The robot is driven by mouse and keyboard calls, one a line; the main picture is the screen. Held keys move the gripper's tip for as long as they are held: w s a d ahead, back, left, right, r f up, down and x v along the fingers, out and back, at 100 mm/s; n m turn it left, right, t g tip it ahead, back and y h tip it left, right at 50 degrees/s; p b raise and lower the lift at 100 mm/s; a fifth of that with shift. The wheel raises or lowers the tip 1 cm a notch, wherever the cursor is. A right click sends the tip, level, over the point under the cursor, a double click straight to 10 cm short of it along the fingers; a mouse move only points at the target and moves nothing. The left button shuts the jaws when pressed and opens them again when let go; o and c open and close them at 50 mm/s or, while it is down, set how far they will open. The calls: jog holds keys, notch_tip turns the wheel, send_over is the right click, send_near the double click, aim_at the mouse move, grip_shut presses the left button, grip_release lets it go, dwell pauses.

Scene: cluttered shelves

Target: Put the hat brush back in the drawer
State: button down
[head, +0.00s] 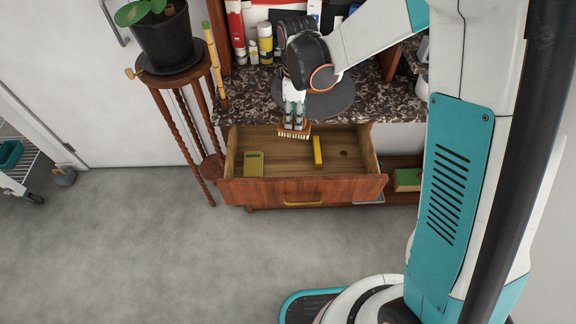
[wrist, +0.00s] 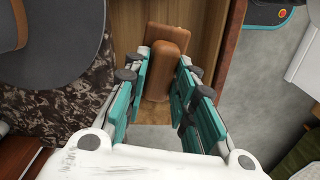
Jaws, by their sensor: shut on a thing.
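The hat brush (head: 294,133) has a brown wooden back and pale bristles that point down in the head view. My gripper (head: 294,117) is shut on it and holds it over the back part of the open drawer (head: 303,190). In the wrist view the brush's brown wooden handle (wrist: 165,75) sits between the teal fingers of my gripper (wrist: 167,72), and the bristles are hidden. The drawer is pulled out and has a wooden front with a yellow handle. I cannot tell the exact gap between the bristles and the drawer floor.
In the drawer lie a yellow-green object (head: 253,165) at left and a yellow bar (head: 317,151) near the middle. Behind is a dark speckled countertop (head: 250,100) with bottles (head: 265,43). A plant stand (head: 176,110) stands left. The drawer's front middle is bare.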

jog(key=shift+a+r+n, duration=0.25)
jog(key=shift+a+n, duration=0.7)
jog(key=shift+n, duration=0.05)
jog(key=shift+a+f, duration=0.15)
jog(key=shift+f, duration=0.15)
notch_tip(320, 180, down, 19)
jog(key=b, duration=0.6)
jog(key=shift+f, duration=0.15)
jog(key=shift+f, duration=0.2)
jog(key=c, duration=1.3)
grip_release()
jog(key=shift+r, duration=0.1)
